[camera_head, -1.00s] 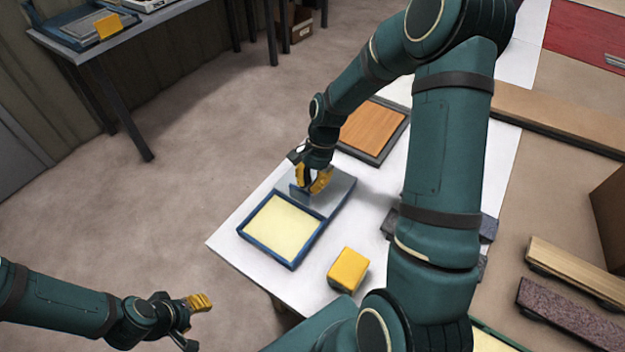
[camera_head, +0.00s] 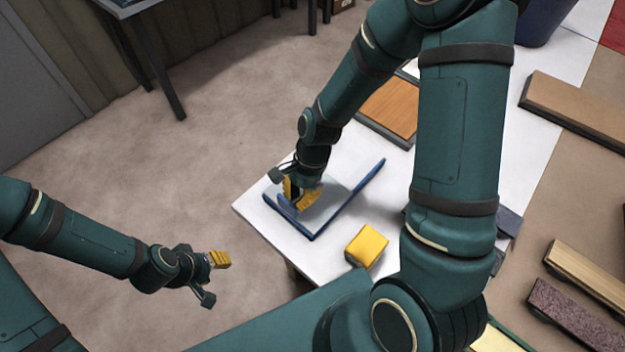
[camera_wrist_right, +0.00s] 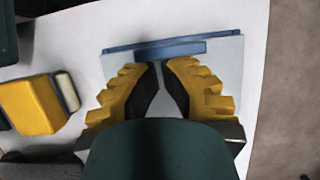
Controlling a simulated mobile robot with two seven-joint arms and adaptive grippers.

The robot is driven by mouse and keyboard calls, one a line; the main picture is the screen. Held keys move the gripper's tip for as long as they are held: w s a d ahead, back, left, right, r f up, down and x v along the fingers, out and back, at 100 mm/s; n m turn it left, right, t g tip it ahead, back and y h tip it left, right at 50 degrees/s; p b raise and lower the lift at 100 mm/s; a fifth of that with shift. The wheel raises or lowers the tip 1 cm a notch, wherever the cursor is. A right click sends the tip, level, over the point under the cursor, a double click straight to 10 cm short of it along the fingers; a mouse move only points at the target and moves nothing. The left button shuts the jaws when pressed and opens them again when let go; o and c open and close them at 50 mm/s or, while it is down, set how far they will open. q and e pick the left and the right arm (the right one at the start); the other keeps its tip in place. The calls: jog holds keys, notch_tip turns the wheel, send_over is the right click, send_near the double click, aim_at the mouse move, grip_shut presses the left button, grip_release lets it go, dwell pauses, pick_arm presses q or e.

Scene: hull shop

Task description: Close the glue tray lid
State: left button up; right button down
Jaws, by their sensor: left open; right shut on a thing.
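The glue tray (camera_head: 312,237) has a blue frame and stands near the left corner of the white table. Its grey lid (camera_head: 331,197) now lies over the tray, and no yellow glue surface shows. I cannot tell whether the lid is fully flat. My right gripper (camera_head: 300,197) is at the lid's blue handle bar, and in the right wrist view its fingertips (camera_wrist_right: 161,66) are shut on this handle (camera_wrist_right: 175,49). My left gripper (camera_head: 212,279) is open and empty, over the floor left of the table.
A yellow block (camera_head: 366,246) stands right of the tray, close to my right arm; the right wrist view shows it too (camera_wrist_right: 32,104). A wooden panel in a dark frame (camera_head: 390,106) lies behind the tray. Bars and planks (camera_head: 584,270) lie further right.

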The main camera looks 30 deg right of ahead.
jog(key=shift+s+a, duration=0.2)
jog(key=shift+a, duration=0.25)
jog(key=v, duration=1.2)
